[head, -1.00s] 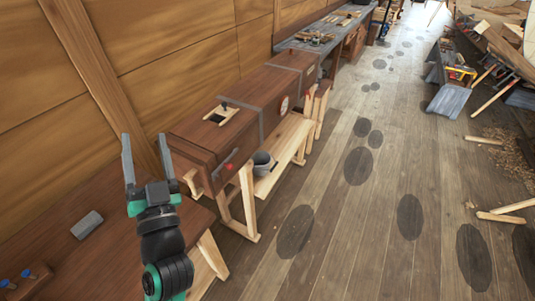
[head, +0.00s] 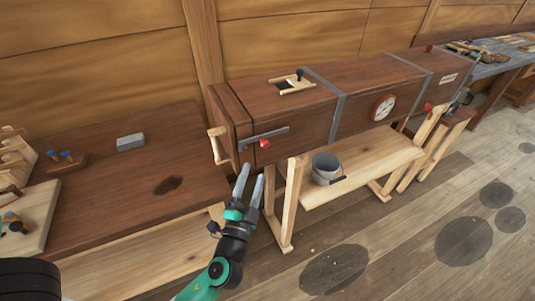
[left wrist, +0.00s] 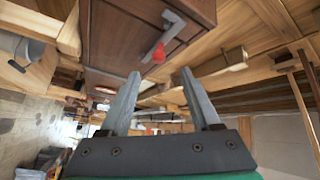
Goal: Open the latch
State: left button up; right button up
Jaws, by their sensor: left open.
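The bar lies almost level across the end face. In the left wrist view the latch (left wrist: 172,30) and its red knob (left wrist: 159,53) show just beyond the fingertips. My left gripper (head: 250,177) is open and empty, below and slightly left of the knob, apart from it. Its two grey fingers (left wrist: 160,75) also show spread in the left wrist view. My right gripper is not in view.
The box has metal straps, a round gauge (head: 383,108) and a wooden handle (head: 218,145) at its left corner. A grey bucket (head: 326,168) stands on the shelf below. A workbench (head: 110,190) with a grey block (head: 130,142) is at left. Floor is free at right.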

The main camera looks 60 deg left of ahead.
aim_at(264, 141)
pick_arm(q)
jog(key=p+x, duration=0.1)
jog(key=x, duration=1.1)
jog(key=shift+w+d+f+p, duration=0.1)
jog(key=shift+p, duration=0.25)
grip_shut()
dwell(0.9)
